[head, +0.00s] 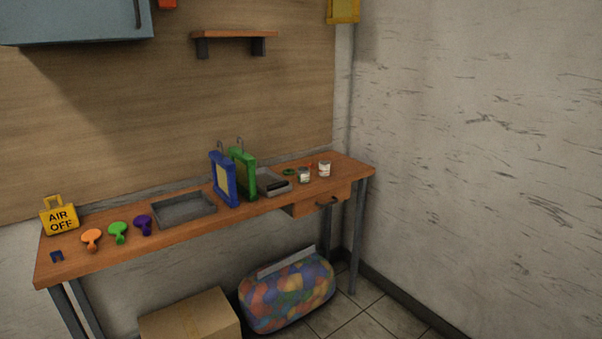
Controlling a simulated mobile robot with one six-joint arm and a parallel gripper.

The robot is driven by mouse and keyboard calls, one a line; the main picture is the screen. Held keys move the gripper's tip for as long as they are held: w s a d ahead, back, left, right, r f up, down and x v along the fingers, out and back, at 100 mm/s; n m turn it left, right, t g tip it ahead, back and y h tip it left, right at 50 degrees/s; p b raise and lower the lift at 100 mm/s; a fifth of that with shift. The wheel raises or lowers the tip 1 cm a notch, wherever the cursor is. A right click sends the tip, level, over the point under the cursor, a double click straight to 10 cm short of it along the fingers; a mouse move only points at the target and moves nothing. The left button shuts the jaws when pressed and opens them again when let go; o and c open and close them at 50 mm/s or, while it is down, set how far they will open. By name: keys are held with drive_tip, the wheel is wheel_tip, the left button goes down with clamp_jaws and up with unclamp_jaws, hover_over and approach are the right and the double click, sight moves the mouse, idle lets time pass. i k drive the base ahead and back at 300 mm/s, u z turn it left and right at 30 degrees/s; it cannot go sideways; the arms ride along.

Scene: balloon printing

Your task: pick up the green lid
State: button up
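A small, flat green round thing, which looks like the green lid (289,172), lies on the wooden workbench (120,254) toward its right end. It is behind and left of a small white-labelled jar (303,176). It is too small to make out in detail. My gripper is not in view.
Beside it are a grey tray (283,179), upright green (249,186) and blue (218,174) frames, and a second jar (324,169). A box (215,309) and a ball bag (285,304) sit below.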

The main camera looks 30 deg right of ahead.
sight(303, 172)
drive_tip(key=u, duration=0.15)
drive_tip(key=i, duration=0.95)
drive_tip(key=z, duration=0.1)
